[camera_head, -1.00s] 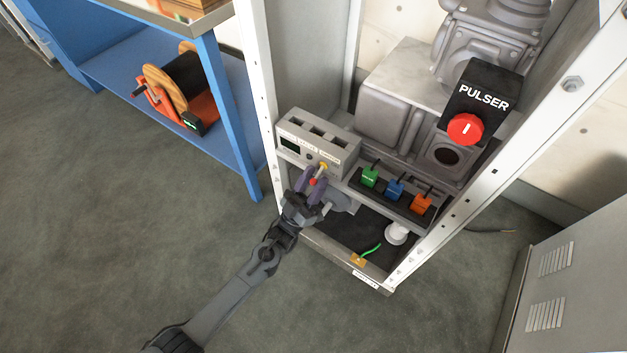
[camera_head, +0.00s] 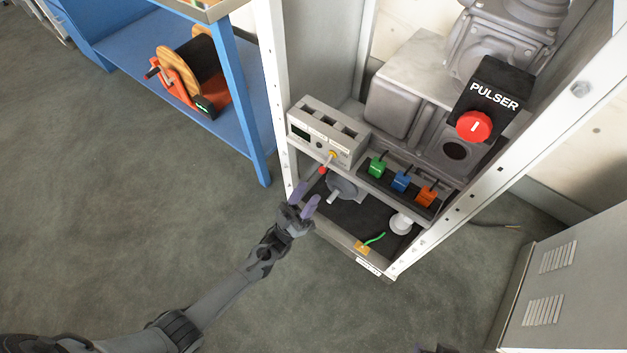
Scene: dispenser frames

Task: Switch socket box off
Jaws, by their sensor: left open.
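The socket box (camera_head: 317,141) is a grey box with several dark openings on top and a small dark display on its front. It sits at the left of the frame's shelf. A small lever switch (camera_head: 323,170) with a red tip and yellow base sticks out from its front, with the tip toward lower left. My left gripper (camera_head: 306,196), with purple fingers, is open and empty.
Green (camera_head: 377,167), blue (camera_head: 401,181) and orange (camera_head: 426,196) plugs sit right of the box. A black PULSER unit (camera_head: 495,93) with a red knob (camera_head: 473,126) is above them. White frame posts (camera_head: 276,75) flank the opening. Open floor lies at left.

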